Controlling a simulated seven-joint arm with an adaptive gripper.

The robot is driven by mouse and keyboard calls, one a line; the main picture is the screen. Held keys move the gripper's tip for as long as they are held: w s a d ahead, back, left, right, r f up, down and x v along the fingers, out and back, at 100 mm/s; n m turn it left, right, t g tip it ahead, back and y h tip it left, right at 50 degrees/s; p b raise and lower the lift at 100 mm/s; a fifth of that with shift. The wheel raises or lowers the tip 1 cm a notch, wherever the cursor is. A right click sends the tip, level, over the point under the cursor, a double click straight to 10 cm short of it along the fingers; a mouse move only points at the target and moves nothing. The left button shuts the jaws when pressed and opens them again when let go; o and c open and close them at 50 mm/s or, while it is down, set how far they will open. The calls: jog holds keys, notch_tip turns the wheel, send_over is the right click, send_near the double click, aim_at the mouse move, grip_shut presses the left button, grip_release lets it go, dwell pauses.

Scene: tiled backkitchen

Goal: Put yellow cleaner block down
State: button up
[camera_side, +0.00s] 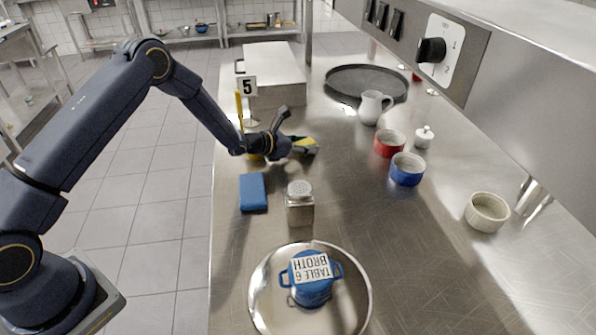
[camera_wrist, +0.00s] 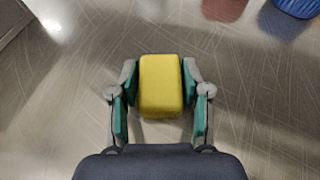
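The yellow cleaner block (camera_wrist: 160,85) sits between the two fingers of my gripper (camera_wrist: 160,80) in the wrist view. The green finger pads lie along its left and right sides, and the fingertips lean in against it. In the side view, my gripper (camera_side: 302,138) is over the left part of the steel counter, with part of the yellow block (camera_side: 304,143) showing between the fingers. Whether the block touches the counter cannot be told.
A blue block (camera_side: 253,192) and a metal shaker (camera_side: 300,204) lie nearer the camera. A number 5 sign (camera_side: 247,86) stands behind. Bare counter (camera_side: 345,175) lies between.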

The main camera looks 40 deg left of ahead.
jog(key=shift+o, duration=1.3)
